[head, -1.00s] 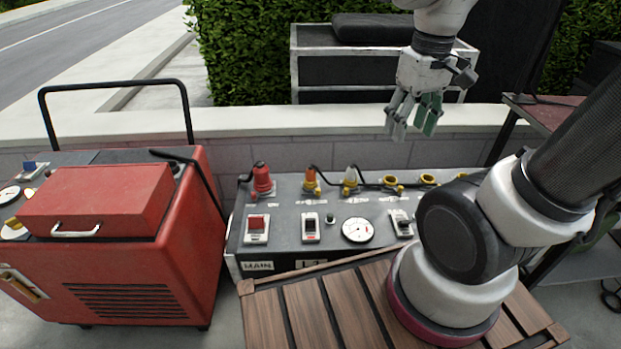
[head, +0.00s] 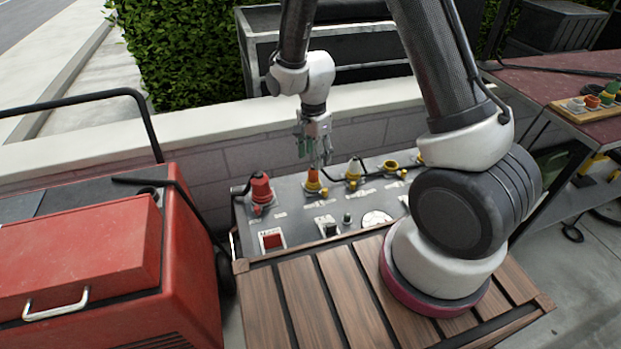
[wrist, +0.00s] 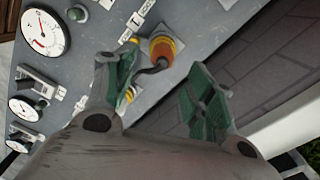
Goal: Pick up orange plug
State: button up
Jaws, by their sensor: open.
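The orange plug (head: 313,177) stands in a yellow socket on the grey control panel (head: 290,200), near the panel's back edge. In the wrist view the orange plug (wrist: 160,52) shows just beyond the fingertips, with a dark cable bending away from it. My gripper (head: 316,160) points down right above the plug. In the wrist view the green-padded fingers of my gripper (wrist: 165,80) are apart, with nothing held between them. The plug lies nearer the left finger in that view. I cannot tell whether a finger touches it.
A red plug (head: 261,188) stands to the left and a white-and-yellow plug (head: 353,170) to the right, with cables between. A low wall (head: 210,150) runs behind the panel. A red generator (head: 190,240) stands at left. A tray with several plugs (head: 600,104) is at right.

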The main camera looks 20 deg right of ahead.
aim_at(313, 166)
jog(key=shift+w+m, duration=0.25)
jog(key=shift+m, duration=0.55)
jog(key=shift+f, duration=0.4)
jog(key=f, duration=0.7)
jog(key=shift+s+a, duration=0.1)
jog(key=shift+s, duration=0.1)
jog(key=c, duration=1.2)
